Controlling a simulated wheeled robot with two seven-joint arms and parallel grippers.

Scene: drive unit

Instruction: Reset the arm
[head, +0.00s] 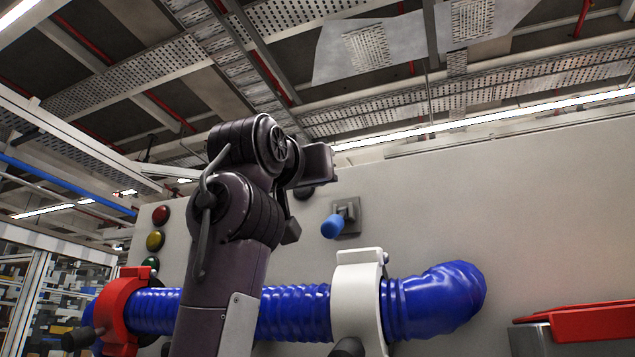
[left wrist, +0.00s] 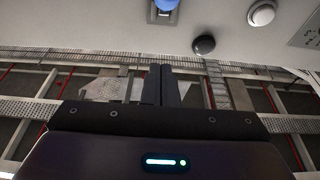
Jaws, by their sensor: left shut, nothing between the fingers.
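My left arm (head: 232,230) rises from the bottom of the head view, in front of a pale panel and a ribbed blue hose. It bends at the top, and its end part points right, just up and left of a blue-handled lever (head: 333,225). The fingers cannot be made out there. In the left wrist view my left gripper (left wrist: 161,85) is shut and empty, its two dark fingers side by side against the ceiling. The lever's blue handle (left wrist: 166,4) shows at the top edge, apart from the fingers. My right gripper is not in view.
The pale panel (head: 440,200) carries red (head: 161,215), yellow (head: 155,241) and green lamps at left. The blue hose (head: 290,312) runs through a red clamp (head: 118,305) and a white clamp (head: 357,300). A red tray-like part (head: 585,322) is at right. Space above the panel is open.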

